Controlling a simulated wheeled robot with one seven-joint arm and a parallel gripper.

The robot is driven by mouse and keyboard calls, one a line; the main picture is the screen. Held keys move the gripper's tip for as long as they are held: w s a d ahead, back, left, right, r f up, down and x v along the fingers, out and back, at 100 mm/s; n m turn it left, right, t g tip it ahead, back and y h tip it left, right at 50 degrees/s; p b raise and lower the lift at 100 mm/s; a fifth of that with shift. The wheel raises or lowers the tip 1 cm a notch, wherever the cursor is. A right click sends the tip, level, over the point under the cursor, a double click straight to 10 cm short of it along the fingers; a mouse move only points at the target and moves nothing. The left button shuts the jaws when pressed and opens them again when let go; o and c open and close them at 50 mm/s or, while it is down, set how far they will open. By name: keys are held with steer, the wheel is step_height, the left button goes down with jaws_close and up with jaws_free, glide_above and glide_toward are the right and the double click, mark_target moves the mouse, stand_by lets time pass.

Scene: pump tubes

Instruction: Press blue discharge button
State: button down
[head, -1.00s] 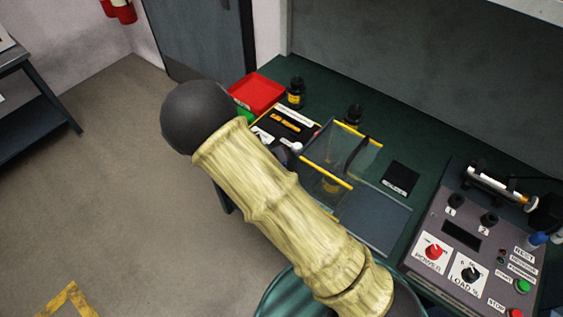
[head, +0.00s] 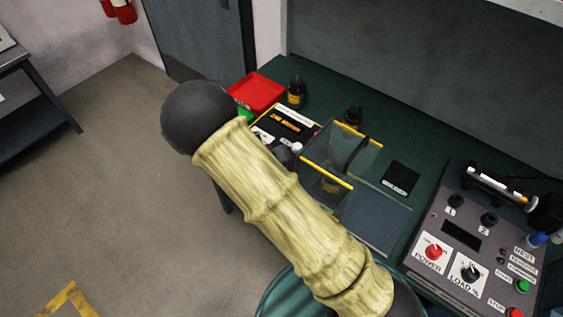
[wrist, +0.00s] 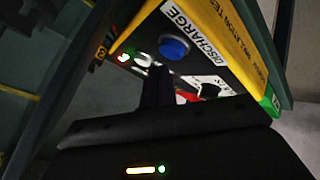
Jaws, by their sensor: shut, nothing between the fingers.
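The blue discharge button (wrist: 174,48) shows in the wrist view. It is round and set in the face of a yellow-edged insulation tester (wrist: 228,40), beside a white label reading DISCHARGE (wrist: 187,28). My gripper (wrist: 160,72) is shut and empty, its dark fingertips just below the button in the picture. A narrow gap shows between them, and I cannot tell the depth between tip and button. In the head view the tester (head: 291,126) lies on the green bench, partly hidden by my arm. The button cannot be made out there.
A clear yellow-edged box (head: 345,150) stands right of the tester. A red tray (head: 256,92) and a dark bottle (head: 296,92) are behind it. A grey control panel (head: 465,250) with knobs and buttons sits at the right. A black mat (head: 400,178) lies between.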

steer(key=shift+f, duration=0.15)
steer(key=shift+f, duration=0.3)
steer(key=shift+f, duration=0.6)
stand_by(1.1)
steer(key=shift+r, duration=0.15)
steer(key=shift+r+p, duration=0.9)
steer(key=shift+p, duration=0.05)
step_height(320, 180, up, 5)
steer(key=p, duration=0.5)
steer(key=shift+p, duration=0.3)
stand_by(0.7)
